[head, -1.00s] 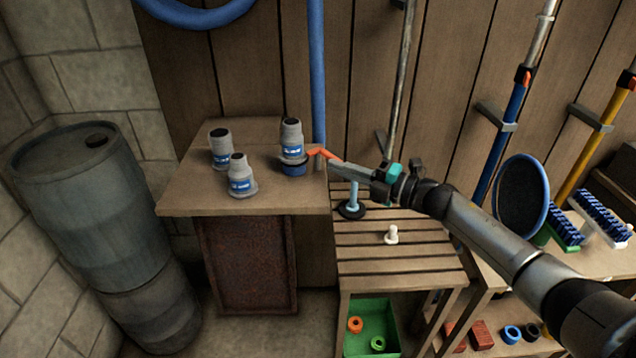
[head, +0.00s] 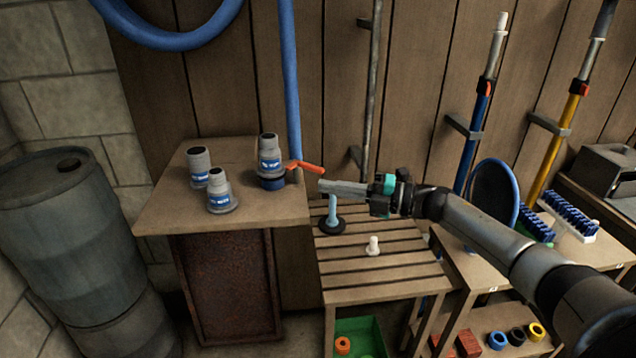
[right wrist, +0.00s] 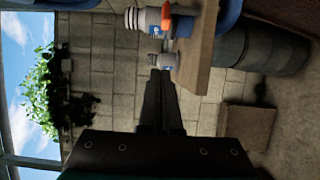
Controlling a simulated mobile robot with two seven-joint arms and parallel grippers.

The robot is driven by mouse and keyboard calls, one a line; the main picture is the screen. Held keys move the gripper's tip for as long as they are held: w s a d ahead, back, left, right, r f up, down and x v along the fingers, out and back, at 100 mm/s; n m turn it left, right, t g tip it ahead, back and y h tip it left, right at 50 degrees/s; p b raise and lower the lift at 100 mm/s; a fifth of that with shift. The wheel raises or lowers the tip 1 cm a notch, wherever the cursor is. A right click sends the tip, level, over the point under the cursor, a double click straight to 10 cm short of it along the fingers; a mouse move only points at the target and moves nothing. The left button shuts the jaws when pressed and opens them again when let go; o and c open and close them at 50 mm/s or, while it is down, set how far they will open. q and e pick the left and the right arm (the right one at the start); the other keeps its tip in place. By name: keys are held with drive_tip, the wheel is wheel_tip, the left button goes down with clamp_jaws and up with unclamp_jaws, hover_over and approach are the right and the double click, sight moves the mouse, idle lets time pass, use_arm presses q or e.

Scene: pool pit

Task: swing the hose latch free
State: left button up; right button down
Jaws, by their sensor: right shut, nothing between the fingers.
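The hose latch is an orange-red lever (head: 307,167) on the grey and blue hose fitting (head: 270,158) at the right back of the wooden cabinet top. The lever points to the right, past the cabinet's edge. My right gripper (head: 322,186) is shut and empty, just below and right of the lever's end, with a small gap in the head view. In the right wrist view the lever (right wrist: 165,20) shows near the top, above the shut fingers (right wrist: 160,76). My left gripper is not in view.
Two loose grey fittings (head: 199,166) (head: 221,192) stand on the cabinet top (head: 160,212). A blue hose (head: 291,80) runs down the wall behind the latch. A slatted table (head: 385,278) with a plunger-like tool (head: 332,218) and white peg (head: 373,246) lies below my arm. A barrel (head: 70,240) stands left.

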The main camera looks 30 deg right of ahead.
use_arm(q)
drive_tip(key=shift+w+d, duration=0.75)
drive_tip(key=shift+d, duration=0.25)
use_arm(e)
drive_tip(key=v, duration=0.6)
drive_tip(key=shift+w+d, duration=0.15)
drive_tip(key=shift+d, duration=0.15)
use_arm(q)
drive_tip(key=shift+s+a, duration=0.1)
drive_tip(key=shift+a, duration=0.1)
use_arm(e)
drive_tip(key=shift+f, duration=0.1)
